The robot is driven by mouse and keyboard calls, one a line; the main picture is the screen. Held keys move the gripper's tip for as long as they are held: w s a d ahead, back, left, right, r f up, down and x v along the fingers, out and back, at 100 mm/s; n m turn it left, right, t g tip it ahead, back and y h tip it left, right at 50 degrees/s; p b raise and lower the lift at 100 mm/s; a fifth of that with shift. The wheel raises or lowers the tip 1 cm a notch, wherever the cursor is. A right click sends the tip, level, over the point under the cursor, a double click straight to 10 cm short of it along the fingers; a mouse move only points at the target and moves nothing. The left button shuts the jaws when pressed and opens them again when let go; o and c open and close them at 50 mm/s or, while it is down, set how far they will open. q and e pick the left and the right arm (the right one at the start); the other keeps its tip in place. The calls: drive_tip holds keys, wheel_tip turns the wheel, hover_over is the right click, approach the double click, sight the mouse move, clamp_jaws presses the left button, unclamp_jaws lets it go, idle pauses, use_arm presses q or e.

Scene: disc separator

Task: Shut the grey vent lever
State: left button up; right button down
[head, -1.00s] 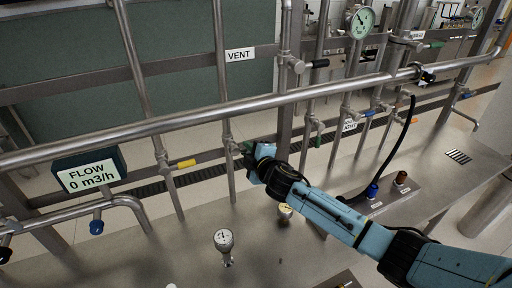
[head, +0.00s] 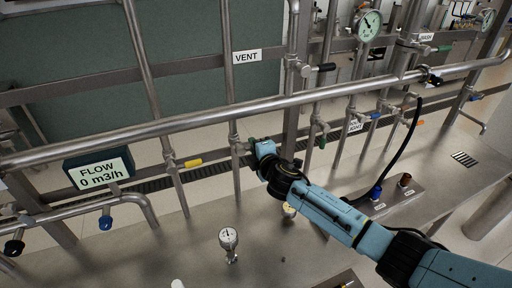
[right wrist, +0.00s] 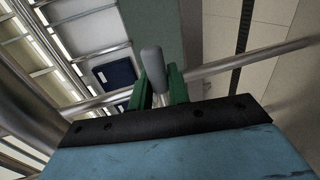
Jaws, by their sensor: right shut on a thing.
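The grey vent lever (right wrist: 153,65) shows in the right wrist view as a rounded grey grip standing between green fingers. My right gripper (right wrist: 160,92) is shut on it. In the head view my right gripper (head: 248,147) is at the valve on the vertical pipe (head: 235,120) under the VENT sign (head: 247,57). There the lever is mostly hidden by the gripper, so its angle is hard to tell. My left gripper is in no view.
A yellow lever (head: 194,163) is on the pipe to the left, and a green lever (head: 322,141) is to the right. A thick horizontal pipe (head: 180,122) crosses above the gripper. A flow display (head: 98,170) and a small gauge (head: 228,238) stand nearer.

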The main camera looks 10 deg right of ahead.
drive_tip(key=shift+r, duration=0.1)
drive_tip(key=c, duration=1.4)
unclamp_jaws()
drive_tip(key=shift+o, duration=0.2)
drive_tip(key=v, duration=1.3)
drive_tip(key=shift+s+d, duration=0.1)
drive_tip(key=shift+s, duration=0.1)
